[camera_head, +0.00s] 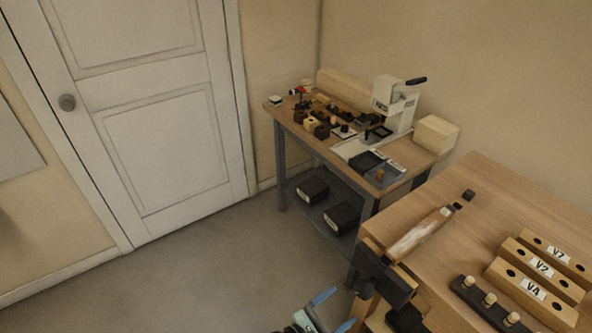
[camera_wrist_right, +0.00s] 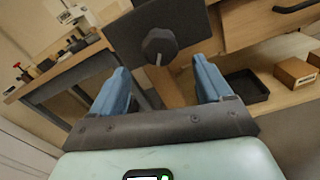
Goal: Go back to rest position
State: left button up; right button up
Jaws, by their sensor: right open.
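My right gripper (camera_head: 335,309) shows at the bottom edge of the head view, in front of the near workbench and low beside its left corner. Its two blue fingers stand apart with nothing between them. In the right wrist view the open gripper (camera_wrist_right: 160,68) points toward a dark plate with a round black knob (camera_wrist_right: 159,46). The knob lies beyond the fingertips in line with the gap; I cannot tell how far. My left gripper does not show in either view.
The near wooden workbench (camera_head: 480,200) has a dark vise (camera_head: 385,280) at its left corner and labelled wooden blocks (camera_head: 545,265) on top. A second bench (camera_head: 430,160) with a white press (camera_head: 395,100) stands behind. Open floor (camera_head: 190,275) lies to the left, before a white door (camera_head: 150,110).

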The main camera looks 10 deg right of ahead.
jog(key=s+d+f+m+g+y+p, duration=0.1)
jog(key=s+d+f+m+g+y, duration=0.1)
jog(key=s+d+f+g, duration=0.25)
jog(key=s+d+f+m+g+y+p, duration=0.1)
jog(key=s+d+f+g+y, duration=0.1)
jog(key=s+f+g, duration=0.35)
jog(key=s+a+f+m+g+y+p, duration=0.3)
jog(key=s+f+m+y, duration=0.3)
jog(key=s, duration=0.5)
jog(key=s+a+f+m+y+p, duration=0.2)
jog(key=s+a+f+m+y, duration=0.15)
jog(key=a+m+y, duration=0.2)
jog(key=w+a+r+m+t+y+p, duration=0.2)
jog(key=w+a+m+t+y, duration=0.1)
jog(key=m, duration=0.6)
jog(key=shift+w+a+r+t+y+p, duration=0.3)
jog(key=shift+w+t+y, duration=0.4)
jog(key=shift+t+y, duration=0.25)
